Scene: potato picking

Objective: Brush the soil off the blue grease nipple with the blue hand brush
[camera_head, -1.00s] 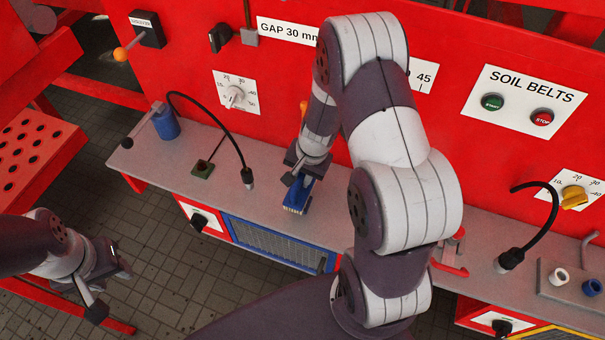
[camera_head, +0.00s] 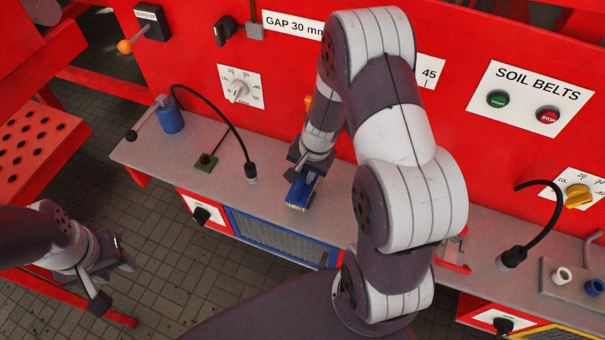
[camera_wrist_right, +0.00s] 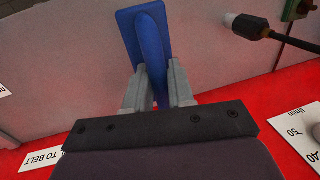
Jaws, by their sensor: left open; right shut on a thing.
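The blue hand brush (camera_head: 299,192) is in my right gripper (camera_head: 309,170), pale bristles down, over the grey shelf's front part. In the right wrist view the brush (camera_wrist_right: 147,45) shows as a blue back and handle between the two fingers of my right gripper (camera_wrist_right: 158,85). The blue grease nipple (camera_head: 593,287) stands on a grey plate at the far right of the head view, beside a white one; soil on it is too small to tell. The brush is far to its left. My left gripper (camera_head: 112,275) is open and empty at the lower left, over the floor.
The grey shelf (camera_head: 235,200) runs along the red panel. A black hose with a plug (camera_head: 513,257) and a red lever (camera_head: 452,262) stand between brush and nipple. Another hose plug (camera_head: 250,172), a blue cylinder (camera_head: 170,118) and a small green block (camera_head: 206,162) are to the left.

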